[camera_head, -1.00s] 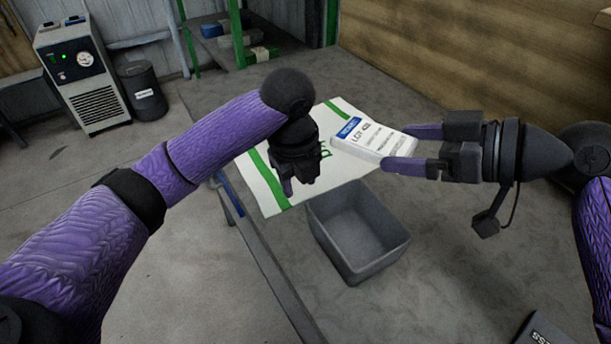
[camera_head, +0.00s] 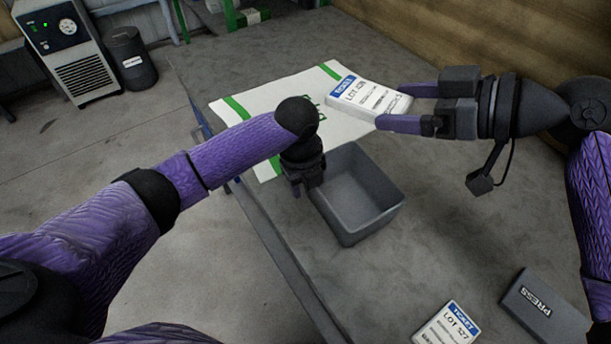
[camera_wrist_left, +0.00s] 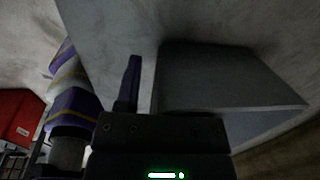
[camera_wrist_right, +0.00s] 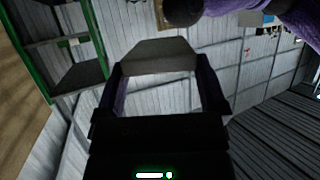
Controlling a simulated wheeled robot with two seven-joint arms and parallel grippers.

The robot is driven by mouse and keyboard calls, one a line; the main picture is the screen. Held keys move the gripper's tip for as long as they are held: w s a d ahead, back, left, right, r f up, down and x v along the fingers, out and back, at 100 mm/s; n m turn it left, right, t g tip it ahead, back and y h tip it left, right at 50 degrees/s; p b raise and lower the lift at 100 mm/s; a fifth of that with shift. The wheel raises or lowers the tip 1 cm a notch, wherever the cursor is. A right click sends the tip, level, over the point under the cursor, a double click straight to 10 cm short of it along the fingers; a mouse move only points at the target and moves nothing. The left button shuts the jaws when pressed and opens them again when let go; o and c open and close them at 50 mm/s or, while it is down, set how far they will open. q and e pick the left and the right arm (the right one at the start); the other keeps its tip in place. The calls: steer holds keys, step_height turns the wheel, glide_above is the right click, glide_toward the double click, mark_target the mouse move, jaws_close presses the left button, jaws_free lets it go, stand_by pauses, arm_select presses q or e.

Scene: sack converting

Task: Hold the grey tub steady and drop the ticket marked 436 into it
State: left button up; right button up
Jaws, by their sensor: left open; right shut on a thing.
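The grey tub (camera_head: 372,228) stands upright on the bench. My left gripper (camera_head: 302,186) is open at the tub's left rim. In the left wrist view one finger shows beside the wall of the tub (camera_wrist_left: 225,78); the other finger is hidden, and I cannot tell whether they touch it. My right gripper (camera_head: 393,106) is shut on a white ticket (camera_head: 352,98) with a blue band, held above and behind the tub; its lot number starts with 4, the rest is blurred. That ticket also shows between the fingers in the right wrist view (camera_wrist_right: 157,52).
A white sack with green stripes (camera_head: 235,104) lies flat behind the tub. Clear bench lies right of the tub.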

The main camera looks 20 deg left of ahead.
arm_select(q)
jaws_close()
stand_by(2.2)
